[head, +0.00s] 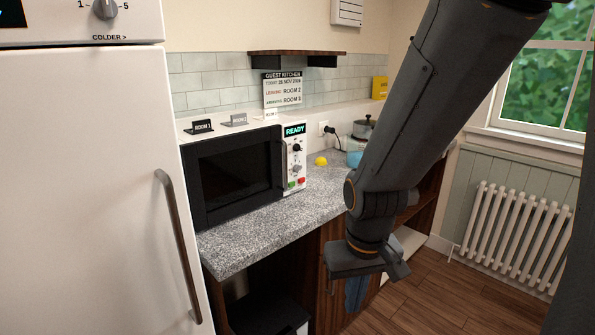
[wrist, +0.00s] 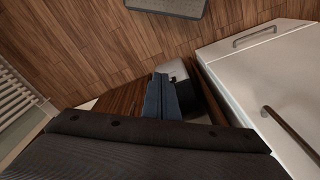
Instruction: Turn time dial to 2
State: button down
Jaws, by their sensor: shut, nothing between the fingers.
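The black microwave (head: 235,172) stands on the grey speckled counter. Its white control panel (head: 290,160) at the right has a lit READY display, a small dark dial (head: 297,147), and a greyish control (head: 297,169) below that. Green and red buttons sit at the bottom. The dial's markings and pointer are too small to read, so I cannot tell which one is the time dial or its setting. My gripper (head: 378,268) is shut and empty, low in front of the counter's edge, to the right of and apart from the microwave. The wrist view shows no dial.
A white fridge (head: 90,190) with its own numbered knob (head: 104,9) stands close at left. A yellow object (head: 321,161), a pot (head: 364,128) and a plugged-in cord are right of the microwave. A radiator (head: 515,235) stands at right.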

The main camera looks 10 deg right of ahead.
jog(key=c, duration=2.4)
grip_release()
jog(key=o, duration=0.5)
jog(key=w+d+n+t, duration=0.1)
jog(key=w+n, duration=0.1)
jog(key=w, duration=0.3)
jog(key=w+d+n+t+b, duration=0.1)
jog(key=w+d+n, duration=0.1)
jog(key=w, duration=0.4)
jog(key=w+d+n+t, duration=0.1)
jog(key=w+n+t, duration=0.1)
jog(key=w, duration=0.3)
jog(key=shift+w+d+f+h, duration=0.1)
jog(key=shift+w+d+h, duration=0.05)
jog(key=shift+w+h, duration=0.2)
jog(key=shift+o, duration=0.2)
jog(key=n+t+y+b, duration=0.4)
jog(key=n+t+y, duration=0.6)
jog(key=n, duration=1.7)
send_near(298, 169)
jog(key=p+x, duration=0.1)
jog(key=x, duration=0.6)
jog(key=shift+w+d+p, duration=0.25)
jog(key=shift+w+p, duration=0.05)
jog(key=shift+w, duration=0.2)
